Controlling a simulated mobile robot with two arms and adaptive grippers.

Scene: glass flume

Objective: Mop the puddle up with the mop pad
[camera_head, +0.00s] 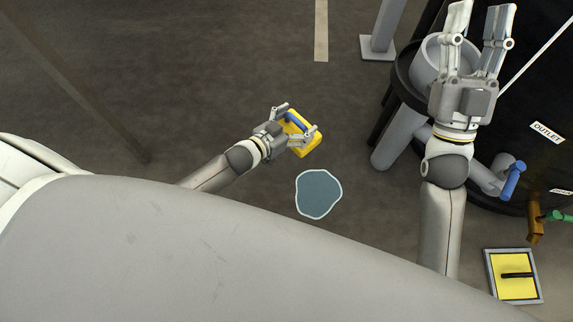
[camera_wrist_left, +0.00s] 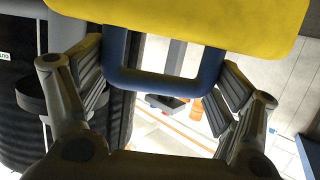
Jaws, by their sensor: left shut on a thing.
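The puddle (camera_head: 319,194) is a flat blue-grey patch with a pale rim on the dark floor, in the middle of the head view. The mop pad (camera_head: 309,143) is a yellow block with a blue handle. My left gripper (camera_head: 296,126) is shut on its handle and holds it just above and left of the puddle in the picture. In the left wrist view the yellow pad (camera_wrist_left: 190,15) and its blue handle (camera_wrist_left: 165,80) show between the fingers. My right gripper (camera_head: 481,28) is open and empty at the top right, over the dark tank.
A large black tank (camera_head: 520,110) with an OUTLET label (camera_head: 547,132) stands at the right. A blue-handled valve (camera_head: 513,180) sticks out from it. A yellow panel with a black bar (camera_head: 514,275) is at lower right. Grey posts (camera_head: 383,30) rise nearby. Floor left of the puddle is clear.

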